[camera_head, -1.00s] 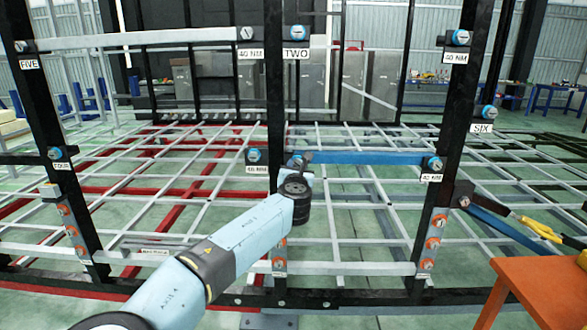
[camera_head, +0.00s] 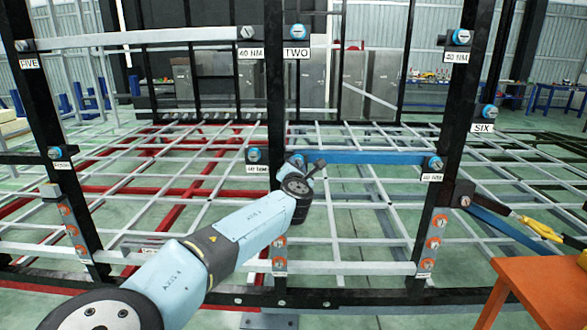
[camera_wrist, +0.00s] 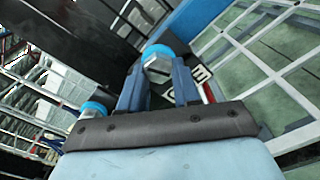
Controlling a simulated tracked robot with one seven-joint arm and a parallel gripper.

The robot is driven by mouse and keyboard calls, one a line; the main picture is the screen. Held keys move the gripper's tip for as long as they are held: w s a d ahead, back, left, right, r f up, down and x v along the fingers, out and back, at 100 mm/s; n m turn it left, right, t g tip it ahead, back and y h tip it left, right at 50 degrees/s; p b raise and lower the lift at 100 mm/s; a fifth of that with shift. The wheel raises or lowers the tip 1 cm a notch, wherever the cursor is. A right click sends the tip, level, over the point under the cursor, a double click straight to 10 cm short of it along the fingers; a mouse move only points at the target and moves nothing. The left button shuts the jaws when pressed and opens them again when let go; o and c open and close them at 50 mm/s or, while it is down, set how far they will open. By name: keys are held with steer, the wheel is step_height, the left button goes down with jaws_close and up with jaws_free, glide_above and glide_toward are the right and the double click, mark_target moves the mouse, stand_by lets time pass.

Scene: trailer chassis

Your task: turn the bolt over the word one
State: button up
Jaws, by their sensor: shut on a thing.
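A hex bolt (camera_wrist: 156,68) with a grey head and a blue collar sits between the two fingers of my gripper (camera_wrist: 158,74) in the wrist view. The fingers are shut on its head. A white label (camera_wrist: 203,84) beside it is mostly covered by a finger, with only a few letters showing. In the head view my wrist and forearm reach to the middle black post (camera_head: 275,90), at the left end of the blue bar (camera_head: 370,158). The blue collar (camera_head: 297,160) shows just above my wrist. The word one is not readable there.
Another blue-collared bolt (camera_head: 254,155) sits close on the left, above a torque label. A further bolt (camera_head: 435,163) holds the blue bar's right end. Orange-ringed bolts (camera_head: 434,243) line the lower posts. An orange table (camera_head: 540,295) stands at the lower right.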

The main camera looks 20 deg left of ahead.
steer(key=m, duration=1.3)
steer(key=shift+s+r+m, duration=0.1)
steer(key=shift+m, duration=0.3)
steer(key=m, duration=0.4)
steer(key=shift+d, duration=0.1)
steer(key=m, duration=0.4)
steer(key=shift+r, duration=0.1)
steer(key=m, duration=0.4)
steer(key=shift+d+r+m, duration=0.1)
steer(key=shift+m, duration=0.2)
steer(key=m, duration=0.4)
steer(key=shift+m, duration=1.9)
steer(key=shift+d, duration=0.1)
